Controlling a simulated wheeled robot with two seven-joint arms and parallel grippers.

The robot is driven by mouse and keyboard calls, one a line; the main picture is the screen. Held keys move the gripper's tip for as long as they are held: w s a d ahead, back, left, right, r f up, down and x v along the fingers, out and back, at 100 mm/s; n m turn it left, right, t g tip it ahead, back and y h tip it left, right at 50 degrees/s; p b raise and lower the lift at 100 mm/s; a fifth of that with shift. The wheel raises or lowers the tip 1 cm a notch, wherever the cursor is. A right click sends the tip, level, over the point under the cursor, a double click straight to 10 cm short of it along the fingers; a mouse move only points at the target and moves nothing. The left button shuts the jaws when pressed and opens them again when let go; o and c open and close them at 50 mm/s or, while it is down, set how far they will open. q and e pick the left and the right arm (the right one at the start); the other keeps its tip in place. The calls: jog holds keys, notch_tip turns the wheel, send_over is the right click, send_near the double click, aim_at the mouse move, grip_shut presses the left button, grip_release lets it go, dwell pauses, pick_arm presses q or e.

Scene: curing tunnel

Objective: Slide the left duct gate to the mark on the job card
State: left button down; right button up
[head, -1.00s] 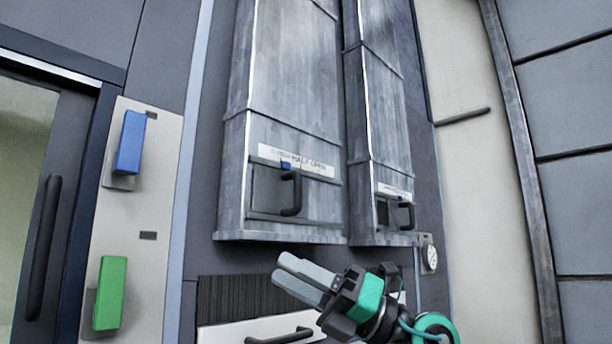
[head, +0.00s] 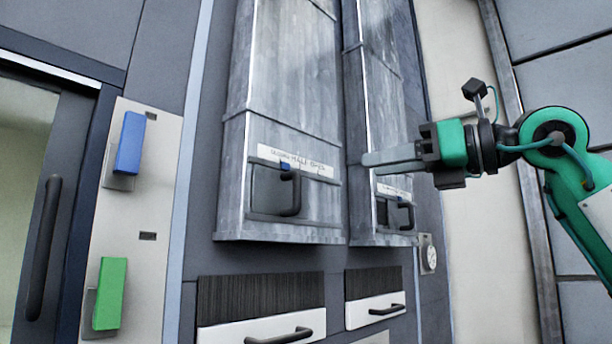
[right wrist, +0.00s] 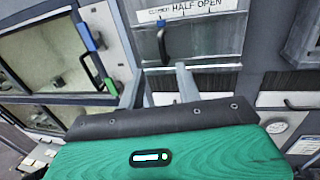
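The left duct gate (head: 268,192) sits in a frame low on the wide grey duct, with a black upright handle (head: 290,192). A small blue tab (head: 284,166) is at its top edge, under a white scale strip (head: 296,160). In the right wrist view the strip (right wrist: 185,13) reads HALF OPEN, and the blue tab (right wrist: 161,22) is left of those words. My right gripper (head: 368,160) is empty, in front of the narrower right duct, right of the handle and apart from it. Its finger gap is unclear. My left gripper is out of view. I cannot identify a job card.
The right duct gate (head: 398,215) has its own black handle. Drawers with black handles (head: 280,336) are below. A blue block (head: 130,142) and a green block (head: 110,293) are on a pale panel at left, beside a door handle (head: 43,248).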

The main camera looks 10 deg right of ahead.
jog(key=p, duration=0.7)
send_near(291, 193)
jog(key=w+a+r, duration=0.2)
jog(key=a, duration=0.4)
jog(key=shift+w+d+f, duration=0.1)
jog(key=shift+d, duration=0.1)
jog(key=shift+c, duration=0.2)
grip_shut()
